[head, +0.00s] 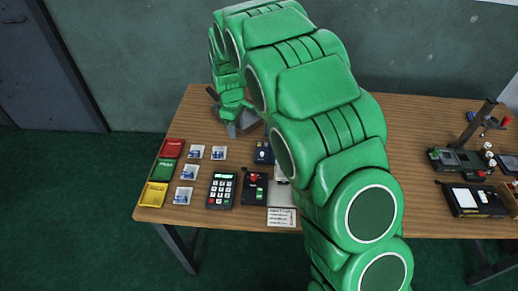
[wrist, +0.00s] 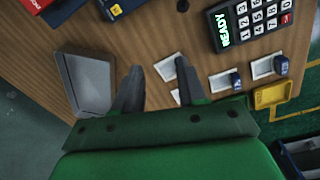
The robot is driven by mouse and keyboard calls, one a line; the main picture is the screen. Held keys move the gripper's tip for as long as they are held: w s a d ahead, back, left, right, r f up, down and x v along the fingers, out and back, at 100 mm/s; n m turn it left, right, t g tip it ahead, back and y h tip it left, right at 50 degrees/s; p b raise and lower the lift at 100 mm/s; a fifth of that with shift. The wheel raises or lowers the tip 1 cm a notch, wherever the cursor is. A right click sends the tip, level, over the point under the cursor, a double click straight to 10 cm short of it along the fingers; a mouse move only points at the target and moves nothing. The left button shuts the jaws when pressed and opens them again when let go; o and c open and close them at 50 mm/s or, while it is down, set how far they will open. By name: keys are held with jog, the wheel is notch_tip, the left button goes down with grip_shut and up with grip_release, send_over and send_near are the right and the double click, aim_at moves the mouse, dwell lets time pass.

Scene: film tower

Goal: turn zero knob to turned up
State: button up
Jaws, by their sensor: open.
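I cannot make out a knob marked zero in either view. A small dark blue box (head: 263,152) with a light round spot stands near the arm, and a black box with a red part (head: 254,189) lies in front of it. Part of a blue box with a yellow mark (wrist: 115,10) shows at the top of the wrist view. My arm hides the middle of the table.
The grey tray (wrist: 86,84) lies left of the fingers in the wrist view. A keypad reading READY (wrist: 250,25) and several small white cards (head: 187,172) are nearby. Red, green and yellow trays (head: 155,195) line the left edge. Black equipment (head: 460,162) stands at right.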

aim_at(261, 153)
jog(key=shift+s+d+f+n+g+h, duration=0.25)
jog(key=shift+d+f+h, duration=0.5)
jog(key=shift+d+f, duration=0.75)
jog(key=shift+w+d+f+n+h, duration=0.1)
jog(key=shift+d+f+n+h, duration=0.45)
jog(key=shift+d+f, duration=0.95)
jog(key=shift+s+d+f+n+g+h, duration=0.15)
jog(key=shift+d+f+h, duration=0.8)
jog(key=shift+f, duration=1)
jog(key=shift+w, duration=0.1)
grip_shut()
